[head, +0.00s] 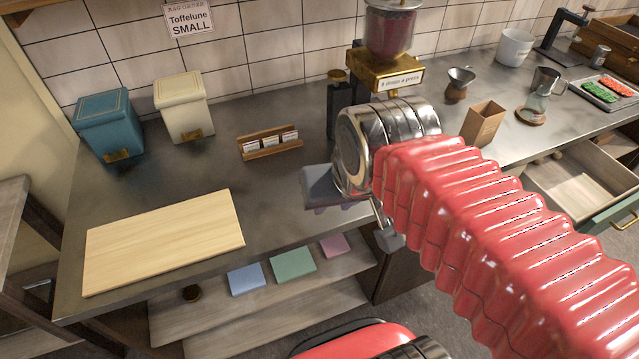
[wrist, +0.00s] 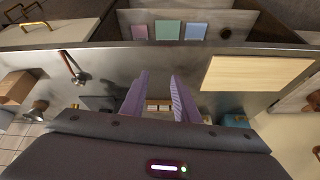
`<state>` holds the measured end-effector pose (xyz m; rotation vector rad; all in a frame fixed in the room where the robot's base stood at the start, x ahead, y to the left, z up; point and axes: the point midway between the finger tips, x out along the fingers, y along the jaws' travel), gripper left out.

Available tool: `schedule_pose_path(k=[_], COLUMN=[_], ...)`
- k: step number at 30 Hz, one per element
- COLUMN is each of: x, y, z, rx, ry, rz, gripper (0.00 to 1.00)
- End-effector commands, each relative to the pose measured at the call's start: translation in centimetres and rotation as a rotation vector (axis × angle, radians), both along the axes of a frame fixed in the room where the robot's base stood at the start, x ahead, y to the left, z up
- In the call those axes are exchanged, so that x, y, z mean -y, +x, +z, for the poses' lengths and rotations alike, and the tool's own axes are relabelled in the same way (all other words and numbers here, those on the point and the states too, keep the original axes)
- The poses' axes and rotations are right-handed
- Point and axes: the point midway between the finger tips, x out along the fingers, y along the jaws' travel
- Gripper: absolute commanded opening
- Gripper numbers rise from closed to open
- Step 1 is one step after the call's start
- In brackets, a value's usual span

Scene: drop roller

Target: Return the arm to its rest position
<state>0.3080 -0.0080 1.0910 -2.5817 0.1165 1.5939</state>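My arm, with its red ribbed sleeve and chrome wrist, reaches in from the right of the head view over the grey counter (head: 215,165). My gripper (head: 338,208) is near the counter's front edge, its dark body partly hiding the purple fingers. In the wrist view my gripper (wrist: 159,82) shows two purple fingers standing apart with nothing between them. The small wooden card rack (head: 271,146) is on the counter behind the gripper, and partly shows between the fingers in the wrist view (wrist: 158,104).
A pale wooden board (head: 165,240) lies at the left front. Blue (head: 108,125) and cream (head: 184,107) canisters stand behind it. A grinder (head: 388,72) and a brown box (head: 482,123) stand near my wrist. An open drawer (head: 575,180) juts out at right. Coloured pads lie on the shelf below.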

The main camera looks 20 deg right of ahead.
Motion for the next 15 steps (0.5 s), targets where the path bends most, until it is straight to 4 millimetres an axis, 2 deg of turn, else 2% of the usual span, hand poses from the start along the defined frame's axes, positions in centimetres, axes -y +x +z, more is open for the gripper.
schedule_pose_path(k=[4, 15], x=[-0.72, -0.77], y=[-0.92, -0.99], z=[-0.61, -0.72], rx=[0.026, 0.027], ry=[-0.046, -0.052], rz=[0.108, 0.122], gripper=[0.28, 0.28])
